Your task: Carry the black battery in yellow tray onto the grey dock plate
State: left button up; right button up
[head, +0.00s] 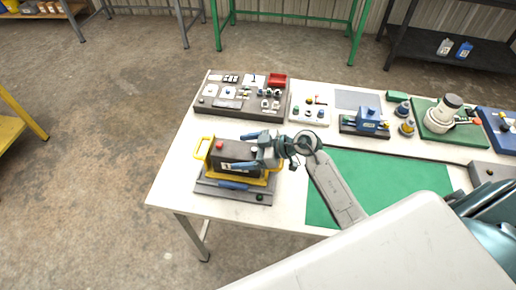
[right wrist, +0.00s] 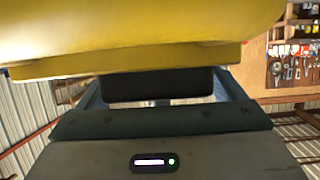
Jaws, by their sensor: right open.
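The black battery (head: 232,152) sits in the yellow tray (head: 203,150), which has a raised handle at its left end. The tray is on or just over the grey dock plate (head: 207,189) at the table's front left; its left and front edges show around it. My right gripper (head: 246,151) is open, with its two fingers reaching in from the right over the tray's right end. In the right wrist view the yellow tray (right wrist: 130,45) fills the top, and a black block (right wrist: 160,84) lies between the open fingers. The right handle is mostly hidden. My left gripper is out of view.
A grey board with small parts (head: 212,105) stands behind the tray. A white plate (head: 298,115), a blue vise (head: 370,118) and a green-based machine (head: 436,130) line the back. The green mat (head: 395,175) to the right is bare apart from my arm over it.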

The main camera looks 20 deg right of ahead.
jog(key=shift+b+v, duration=1.1)
jog(key=shift+v, duration=4.8)
